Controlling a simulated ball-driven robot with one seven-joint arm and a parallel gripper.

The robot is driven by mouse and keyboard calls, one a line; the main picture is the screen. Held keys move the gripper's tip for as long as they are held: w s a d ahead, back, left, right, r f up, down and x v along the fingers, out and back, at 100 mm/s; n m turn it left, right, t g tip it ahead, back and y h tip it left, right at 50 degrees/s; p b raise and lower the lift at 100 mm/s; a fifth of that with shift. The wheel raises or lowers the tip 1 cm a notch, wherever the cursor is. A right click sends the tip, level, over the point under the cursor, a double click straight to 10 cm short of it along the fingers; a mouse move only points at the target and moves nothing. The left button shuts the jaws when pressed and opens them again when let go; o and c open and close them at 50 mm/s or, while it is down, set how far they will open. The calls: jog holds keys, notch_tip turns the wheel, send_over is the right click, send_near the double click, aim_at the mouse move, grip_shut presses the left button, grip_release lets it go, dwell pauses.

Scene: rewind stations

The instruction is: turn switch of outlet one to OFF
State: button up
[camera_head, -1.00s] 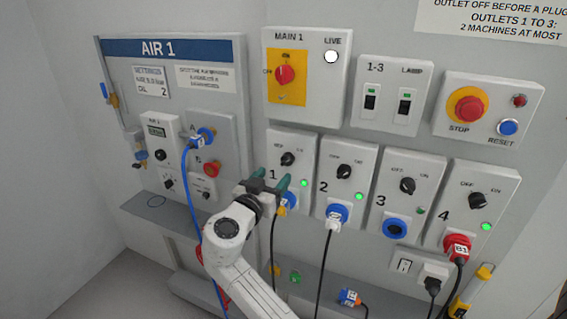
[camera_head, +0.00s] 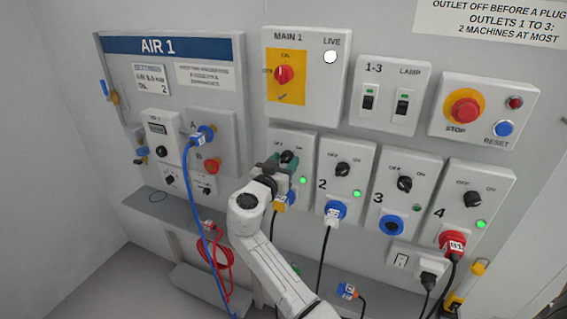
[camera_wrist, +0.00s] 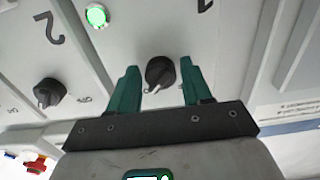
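The outlet one panel (camera_head: 309,148) is at the lower middle of the head view. Its black switch knob (camera_head: 288,156) is partly covered by my fingers; it also shows in the wrist view (camera_wrist: 159,72). The outlet one green lamp (camera_head: 303,180) is lit and appears in the wrist view (camera_wrist: 97,15). My gripper (camera_head: 286,162) is in front of this panel. In the wrist view my gripper (camera_wrist: 159,78) is open, with one green finger on each side of the knob and small gaps visible. A plug with a yellow part (camera_head: 280,204) sits below, partly hidden by my gripper.
The outlet two knob (camera_head: 343,169) is close on the right, with its green lamp (camera_head: 358,194) lit. A blue hose (camera_head: 204,215) hangs left of my arm. The main switch box (camera_head: 318,95) is above. Cables hang below the outlets.

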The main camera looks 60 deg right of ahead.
jog(key=c, duration=0.7)
jog(key=shift+c, duration=0.2)
jog(key=shift+n, duration=0.3)
jog(key=n+b, duration=0.2)
jog(key=shift+f+n, duration=0.1)
jog(key=shift+n, duration=0.2)
jog(key=n+b, duration=0.1)
jog(key=n, duration=0.4)
jog(key=shift+s, duration=0.1)
jog(key=n, duration=0.3)
jog(key=n+p, duration=0.1)
jog(key=n, duration=0.1)
jog(key=shift+r, duration=0.3)
jog(key=shift+n+p, duration=0.95)
jog(key=shift+n, duration=1.35)
